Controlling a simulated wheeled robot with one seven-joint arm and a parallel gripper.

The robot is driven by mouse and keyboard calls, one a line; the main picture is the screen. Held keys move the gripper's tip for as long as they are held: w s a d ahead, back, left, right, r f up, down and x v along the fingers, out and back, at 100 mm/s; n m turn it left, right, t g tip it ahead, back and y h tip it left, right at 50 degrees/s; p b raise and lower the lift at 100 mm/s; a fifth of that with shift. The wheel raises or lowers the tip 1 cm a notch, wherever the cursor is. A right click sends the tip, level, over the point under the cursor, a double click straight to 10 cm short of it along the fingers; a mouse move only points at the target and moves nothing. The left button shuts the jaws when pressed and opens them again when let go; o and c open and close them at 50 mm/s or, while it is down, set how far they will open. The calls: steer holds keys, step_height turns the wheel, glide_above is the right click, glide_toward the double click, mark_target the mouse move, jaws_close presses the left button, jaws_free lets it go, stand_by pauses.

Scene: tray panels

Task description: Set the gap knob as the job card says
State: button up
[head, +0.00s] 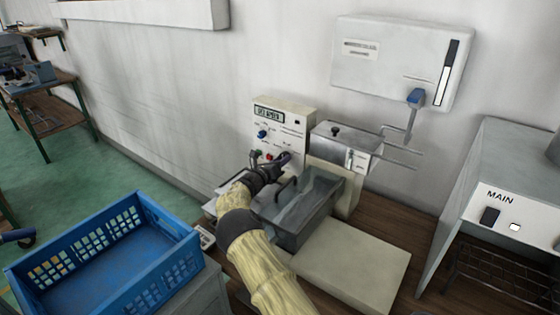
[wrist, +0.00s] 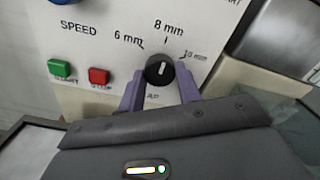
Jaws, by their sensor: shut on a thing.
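The gap knob (wrist: 160,71) is black and round with a white pointer line. It sits on the white control panel (wrist: 120,40), below the printed marks 6 mm, 8 mm and 10 mm. The pointer stands nearly upright, towards the 8 mm mark. My gripper (wrist: 160,88) is shut on the knob, one purple finger on each side. In the head view my gripper (head: 282,160) is at the lower right of the panel (head: 291,125) and hides the knob. I see no readable job card.
Green and red buttons (wrist: 99,76) and a blue SPEED knob (head: 262,134) are close left of the gap knob. A grey tray (head: 305,205) stands under my arm. A blue crate (head: 190,248) is at left. A cabinet marked MAIN (head: 500,215) is at right.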

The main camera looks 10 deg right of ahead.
steer(key=shift+a, duration=0.1)
stand_by(0.4)
steer(key=o, duration=1)
steer(key=b+v, duration=0.1)
steer(key=v, duration=1.1)
steer(key=shift+b, duration=0.35)
steer(key=shift+r, duration=0.1)
